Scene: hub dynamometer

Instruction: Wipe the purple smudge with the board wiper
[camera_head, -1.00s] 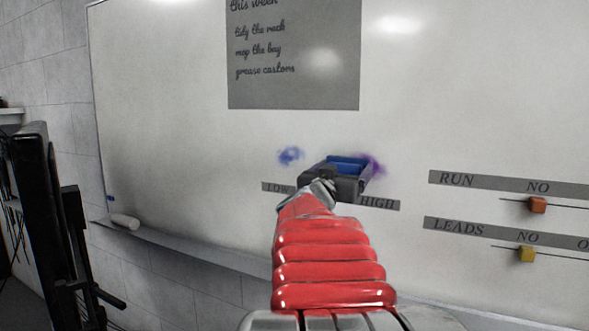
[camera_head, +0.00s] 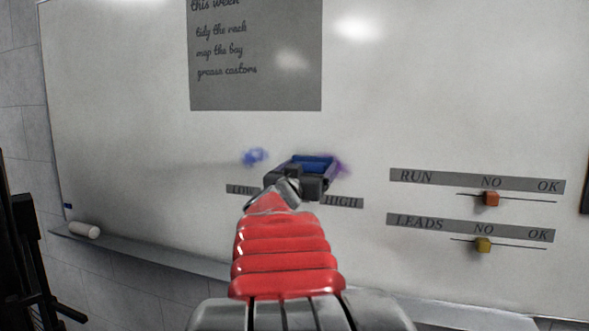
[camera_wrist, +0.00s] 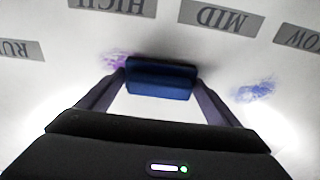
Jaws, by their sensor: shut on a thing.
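The purple smudge (camera_head: 341,165) is on the whiteboard, showing just right of my gripper in the head view. In the wrist view the purple smudge (camera_wrist: 117,61) shows at the left edge of the wiper. The board wiper (camera_head: 314,163) is a blue block; it also shows in the wrist view (camera_wrist: 162,79), between the fingertips. My gripper (camera_head: 300,176) is shut on it, held at the board face. Whether the wiper touches the board is hard to tell. My gripper partly hides the smudge in the head view.
A blue smudge (camera_head: 255,156) lies left of the gripper. A grey LOW–HIGH strip (camera_head: 343,202) runs below. A ledge (camera_head: 160,258) holds a white cylinder (camera_head: 84,230).

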